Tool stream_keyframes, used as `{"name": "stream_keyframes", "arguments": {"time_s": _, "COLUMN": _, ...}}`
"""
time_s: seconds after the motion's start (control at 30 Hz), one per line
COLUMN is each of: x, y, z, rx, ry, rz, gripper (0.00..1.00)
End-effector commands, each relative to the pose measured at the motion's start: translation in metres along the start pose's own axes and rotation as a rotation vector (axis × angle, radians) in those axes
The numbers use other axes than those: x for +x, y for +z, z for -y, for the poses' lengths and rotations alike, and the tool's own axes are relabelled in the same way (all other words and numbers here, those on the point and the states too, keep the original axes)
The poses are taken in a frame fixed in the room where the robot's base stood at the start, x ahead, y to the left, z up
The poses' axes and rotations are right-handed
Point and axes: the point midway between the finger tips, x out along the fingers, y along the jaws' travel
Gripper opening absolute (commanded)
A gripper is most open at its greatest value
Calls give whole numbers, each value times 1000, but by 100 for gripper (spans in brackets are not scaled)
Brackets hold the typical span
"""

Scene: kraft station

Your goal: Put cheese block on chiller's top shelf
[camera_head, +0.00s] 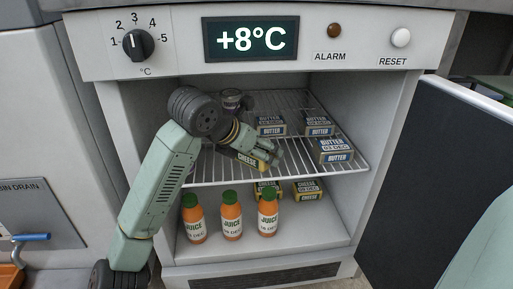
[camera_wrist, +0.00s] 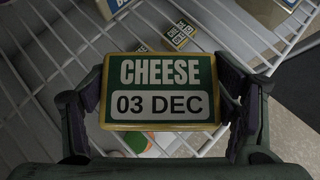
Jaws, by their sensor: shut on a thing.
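My gripper (camera_wrist: 160,98) is shut on a cheese block (camera_wrist: 158,72), with one finger on each side of it in the wrist view. Its green label reads CHEESE, 03 DEC. In the head view the cheese block (camera_head: 248,158) is at the end of my arm, inside the chiller, over the front left part of the wire top shelf (camera_head: 215,170). I cannot tell whether it touches the wires. My arm hides part of the shelf's left side.
Several butter blocks (camera_head: 337,151) sit on the top shelf's middle and right. Below are juice bottles (camera_head: 231,216) and cheese blocks (camera_head: 308,190). The chiller door (camera_head: 430,190) is open at right.

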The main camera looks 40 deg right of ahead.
Motion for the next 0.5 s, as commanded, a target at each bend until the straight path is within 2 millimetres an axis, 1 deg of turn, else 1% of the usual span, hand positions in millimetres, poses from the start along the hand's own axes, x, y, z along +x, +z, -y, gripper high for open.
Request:
{"name": "stream_keyframes", "arguments": {"time_s": 0.27, "x": 1, "y": -1, "z": 0, "rx": 0, "ry": 0, "rz": -2, "gripper": 43}}
{"name": "stream_keyframes", "arguments": {"time_s": 0.3, "x": 1, "y": -1, "z": 0, "rx": 0, "ry": 0, "rz": -3, "gripper": 80}}
{"name": "stream_keyframes", "arguments": {"time_s": 0.5, "x": 1, "y": -1, "z": 0, "rx": 0, "ry": 0, "rz": -3, "gripper": 93}}
